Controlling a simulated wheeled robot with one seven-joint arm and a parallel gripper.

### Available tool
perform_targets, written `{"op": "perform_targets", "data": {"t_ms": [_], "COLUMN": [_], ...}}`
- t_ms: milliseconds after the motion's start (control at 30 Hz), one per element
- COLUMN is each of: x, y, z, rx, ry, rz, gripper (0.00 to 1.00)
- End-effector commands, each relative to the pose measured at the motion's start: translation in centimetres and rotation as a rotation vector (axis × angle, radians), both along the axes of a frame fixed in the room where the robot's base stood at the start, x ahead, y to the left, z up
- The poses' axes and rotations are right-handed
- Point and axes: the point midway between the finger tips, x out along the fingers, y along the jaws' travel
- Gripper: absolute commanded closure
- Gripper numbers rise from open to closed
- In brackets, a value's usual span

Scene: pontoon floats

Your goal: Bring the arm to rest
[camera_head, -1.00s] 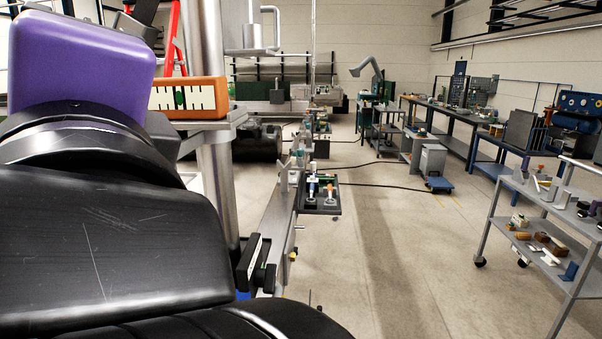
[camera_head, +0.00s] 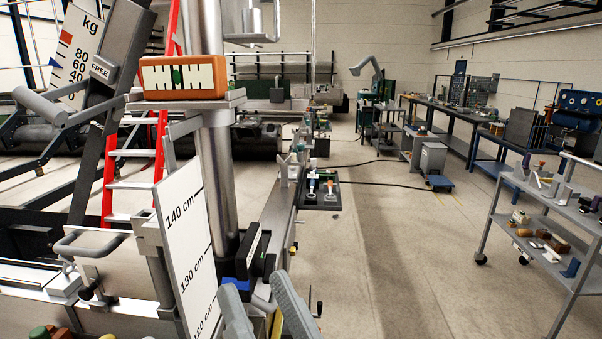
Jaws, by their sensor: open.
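The task names no object, only my arm. Two parallel light grey fingers at the bottom edge look like my gripper (camera_head: 254,284). They are apart, with a gap between them and nothing seen held, so it is open. Their tips point up and slightly left, in front of the lower end of the measuring post. The rest of my arm is below the picture or out of view.
A steel post (camera_head: 207,180) carries a white centimetre scale (camera_head: 186,240) and an orange level box (camera_head: 183,77). A red ladder (camera_head: 134,155) stands behind. A grey shelf cart (camera_head: 548,225) is at right. The floor (camera_head: 400,270) between is clear.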

Motion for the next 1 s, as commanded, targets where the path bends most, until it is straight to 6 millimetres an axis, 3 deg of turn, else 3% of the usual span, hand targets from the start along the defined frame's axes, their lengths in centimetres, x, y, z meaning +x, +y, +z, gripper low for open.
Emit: {"op": "perform_targets", "data": {"t_ms": [33, 100, 467, 800, 1000], "x": [-0.3, -1.0, -6.9, -15.9, -21.7], "y": [-1.4, -3.1, -12.1, -19.4, -22.0], "z": [-2.5, -5.0, -17.1, -26.8, -31.6], "rx": [-0.052, -0.116, -0.375, -0.489, -0.502], "ry": [-0.001, -0.010, 0.058, 0.328, 0.553], "rz": [-0.034, -0.074, -0.259, -0.401, -0.474], "gripper": [0.57, 0.57, 0.57, 0.57, 0.57]}}
